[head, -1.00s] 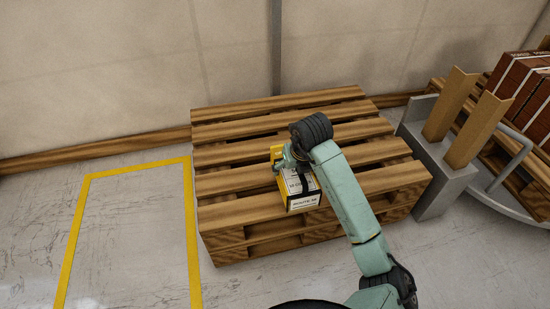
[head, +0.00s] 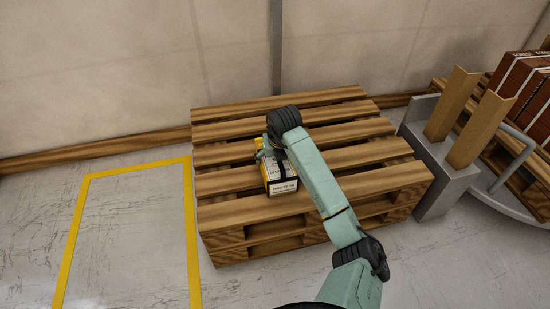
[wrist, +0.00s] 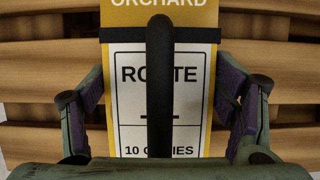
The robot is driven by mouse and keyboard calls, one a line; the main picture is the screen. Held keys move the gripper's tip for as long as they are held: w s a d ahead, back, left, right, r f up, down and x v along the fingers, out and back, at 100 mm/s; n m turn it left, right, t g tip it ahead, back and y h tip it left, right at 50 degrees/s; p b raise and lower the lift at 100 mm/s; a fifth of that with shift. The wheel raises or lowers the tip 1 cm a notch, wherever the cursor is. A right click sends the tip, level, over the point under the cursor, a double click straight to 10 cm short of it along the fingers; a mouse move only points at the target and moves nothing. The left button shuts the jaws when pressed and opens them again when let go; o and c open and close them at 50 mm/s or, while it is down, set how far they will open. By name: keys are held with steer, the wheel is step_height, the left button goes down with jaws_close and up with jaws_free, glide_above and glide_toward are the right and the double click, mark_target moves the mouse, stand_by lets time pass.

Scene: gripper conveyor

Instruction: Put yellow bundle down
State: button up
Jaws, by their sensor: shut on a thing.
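The yellow bundle (head: 278,181) has a white label and a dark strap around it. It is over the front left part of the wooden pallet (head: 240,211), and I cannot tell whether it touches the slats. My gripper (head: 268,156) is above the bundle and shut on it. In the wrist view the bundle (wrist: 190,95) shows its labelled top, with a black handle-like band running along its middle. The fingers of my gripper (wrist: 160,110) stand on both sides of it.
The pallet's other slats are bare. A yellow-outlined floor area (head: 130,235) lies to the left, empty. A grey stand with brown posts (head: 455,185) is on the right, beside another pallet with dark red bundles (head: 525,85). A wall runs behind.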

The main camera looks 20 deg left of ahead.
steer(key=shift+w+r, duration=0.1)
steer(key=o, duration=1.9)
steer(key=shift+o, duration=0.2)
